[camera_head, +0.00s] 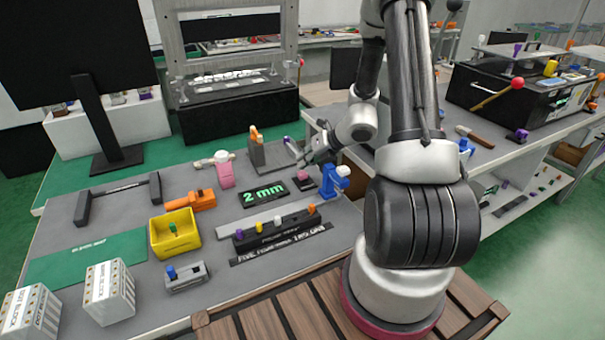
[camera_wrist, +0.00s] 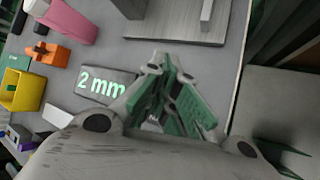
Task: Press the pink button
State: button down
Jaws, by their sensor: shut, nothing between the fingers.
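The pink button (camera_head: 303,175) is a small pink cap on a dark base on the grey bench, between the "2 mm" plate (camera_head: 264,193) and a blue fixture (camera_head: 333,181). My gripper (camera_head: 304,160) is just behind and above the button in the head view, apart from it as far as I can tell. In the wrist view my gripper (camera_wrist: 172,92) has its green-padded fingers shut and empty. The button cannot be made out in the wrist view; the fingers and wrist housing cover that area. The "2 mm" plate (camera_wrist: 103,86) lies left of the fingers there.
A grey plate with an upright (camera_head: 272,153) stands behind the gripper. A taller pink object (camera_head: 224,172), an orange part (camera_head: 191,201) and a yellow bin (camera_head: 175,234) are to the left. A dark strip with coloured knobs (camera_head: 282,232) lies in front. The bench's right edge is close.

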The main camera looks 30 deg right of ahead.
aim_at(305, 172)
jog(key=shift+f, duration=0.1)
dwell(0.7)
jog(key=shift+f, duration=0.3)
jog(key=shift+s+a+f, duration=0.15)
jog(key=shift+s+f, duration=0.35)
jog(key=shift+f, duration=0.25)
dwell(1.2)
jog(key=shift+r, duration=0.15)
dwell(0.5)
jog(key=shift+w+r, duration=0.15)
jog(key=shift+r, duration=2.45)
jog(key=shift+w, duration=0.1)
